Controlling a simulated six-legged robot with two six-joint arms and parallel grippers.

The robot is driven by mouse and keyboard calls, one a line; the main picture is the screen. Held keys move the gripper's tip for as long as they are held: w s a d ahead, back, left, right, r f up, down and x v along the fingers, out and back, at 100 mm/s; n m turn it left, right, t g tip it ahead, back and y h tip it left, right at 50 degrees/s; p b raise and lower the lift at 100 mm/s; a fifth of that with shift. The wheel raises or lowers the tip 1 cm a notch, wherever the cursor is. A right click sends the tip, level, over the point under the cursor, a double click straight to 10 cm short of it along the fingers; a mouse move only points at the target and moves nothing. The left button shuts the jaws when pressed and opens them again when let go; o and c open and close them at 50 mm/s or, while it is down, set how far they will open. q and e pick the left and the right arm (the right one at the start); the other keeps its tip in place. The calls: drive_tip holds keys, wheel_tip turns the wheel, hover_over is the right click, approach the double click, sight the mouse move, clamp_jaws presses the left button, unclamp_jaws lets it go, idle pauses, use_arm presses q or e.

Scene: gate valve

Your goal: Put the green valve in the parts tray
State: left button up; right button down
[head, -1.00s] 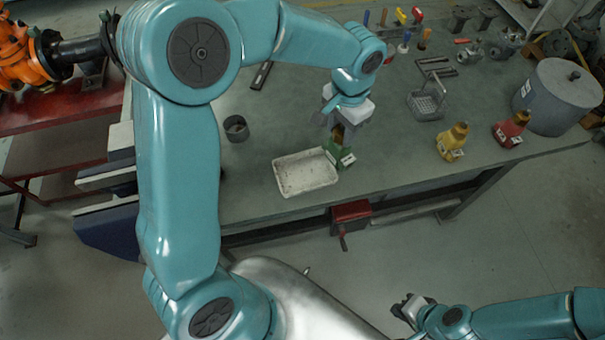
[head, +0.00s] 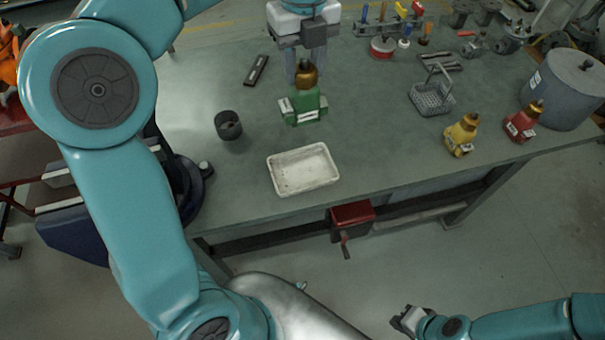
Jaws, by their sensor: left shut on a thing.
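The green valve (head: 303,106), with a brass top and a white label, is upright above the bench on the far side of the tray. My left gripper (head: 306,68) is shut on its brass top from above. The valve looks larger than before, so it appears lifted off the bench. The white parts tray (head: 303,189) lies empty near the bench's front edge, nearer to me than the valve. My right gripper (head: 407,319) is low at the lower right, off the bench and away from everything; its jaw opening is unclear.
A dark cup (head: 228,125) stands left of the tray. A yellow valve (head: 461,135), a red valve (head: 523,122), a wire basket (head: 432,97) and a grey drum (head: 563,88) stand to the right. A red vise (head: 352,215) hangs at the front edge. Bench right of the tray is clear.

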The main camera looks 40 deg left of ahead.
use_arm(q)
drive_tip(key=shift+s+a+f, duration=0.1)
wheel_tip(320, 180, down, 20)
drive_tip(key=b, duration=0.3)
drive_tip(key=shift+r, duration=0.25)
drive_tip(key=shift+f+b, duration=0.15)
drive_tip(key=shift+b, duration=0.15)
drive_tip(key=o, duration=1.2)
drive_tip(key=shift+m, duration=0.3)
drive_tip(key=shift+c, duration=0.2)
